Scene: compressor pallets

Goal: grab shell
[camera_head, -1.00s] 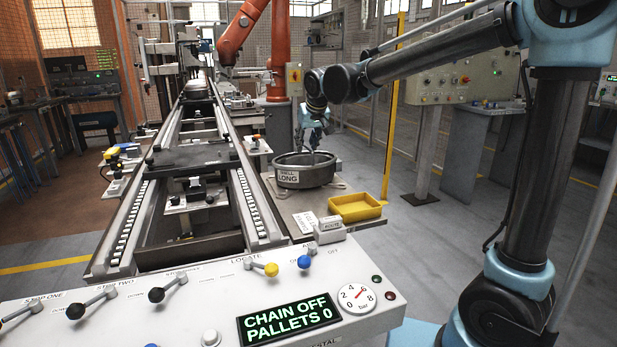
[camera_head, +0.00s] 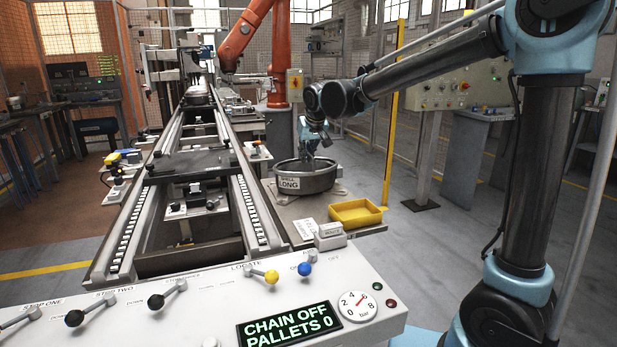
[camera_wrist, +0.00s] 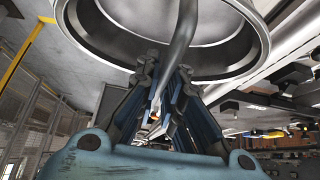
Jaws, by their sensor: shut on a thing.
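The shell (camera_head: 318,183) is a grey round metal pan with a raised rim and a label reading "SHELL LONG". It sits on the grey table right of the conveyor. In the wrist view, the shell (camera_wrist: 215,72) fills the top, with a grey curved bar running across its opening and down between my fingers. My gripper (camera_head: 311,157) reaches down into the shell's opening from above. In the wrist view, my gripper (camera_wrist: 165,85) is shut on the shell's bar. The exact contact is partly hidden by the fingers.
The conveyor (camera_head: 190,213) runs along the left. A control panel (camera_head: 190,310) with levers is in front. A yellow post (camera_head: 390,120) stands behind right.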

